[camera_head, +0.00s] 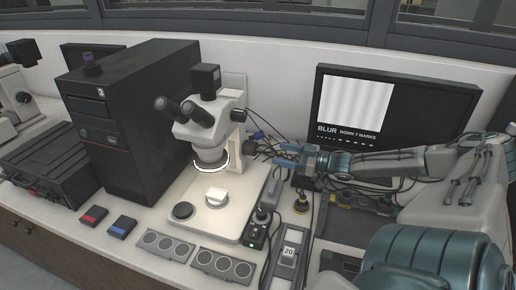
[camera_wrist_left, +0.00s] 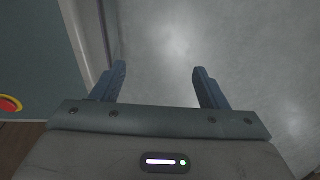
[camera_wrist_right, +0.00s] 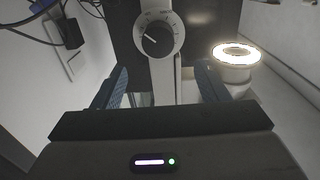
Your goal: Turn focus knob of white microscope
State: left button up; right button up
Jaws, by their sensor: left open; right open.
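The white microscope (camera_head: 207,122) stands on its pale base plate (camera_head: 235,222) with its ring light (camera_head: 211,166) lit. Its focus knob (camera_head: 250,147) is a dark knob on the right side of the column. In the right wrist view the focus knob (camera_wrist_right: 157,40) is seen face-on, black with a white pointer line on a marked pale dial. My right gripper (camera_head: 277,154) is open, just right of the knob and facing it. In the right wrist view the knob lies beyond and between the fingers, apart from them. My left gripper (camera_wrist_left: 160,82) is open and empty over a grey floor-like surface.
A monitor (camera_head: 372,107) reads "BLUR DOWN 7 MARKS". A black computer tower (camera_head: 138,130) stands left of the microscope. A small control box with a knob (camera_head: 258,232), cables and a "20" display unit (camera_head: 288,252) crowd the bench below my right gripper.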

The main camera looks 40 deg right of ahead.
aim_at(256, 148)
jog(key=b+x, duration=0.2)
jog(key=f+b+x, duration=0.1)
jog(key=b+x, duration=0.1)
jog(key=shift+w, duration=0.2)
pick_arm(q)
jog(key=w+f+b, duration=0.4)
jog(key=w+f, duration=0.1)
jog(key=w, duration=0.2)
pick_arm(e)
jog(key=shift+r+x, duration=0.2)
jog(key=shift+x, duration=0.85)
jog(key=shift+b+x, duration=0.75)
jog(key=shift+b, duration=0.5)
jog(key=b, duration=0.1)
jog(key=w+b, duration=0.1)
jog(key=b, duration=0.1)
jog(key=shift+w+a+r, duration=0.15)
jog(key=shift+a, duration=0.15)
pick_arm(q)
jog(key=w+d+r, duration=0.2)
jog(key=w+r, duration=0.9)
jog(key=r, duration=0.4)
jog(key=shift+w+d+t, duration=0.3)
jog(key=shift+t, duration=0.1)
pick_arm(e)
jog(key=c, duration=1)
jog(key=shift+r, duration=0.1)
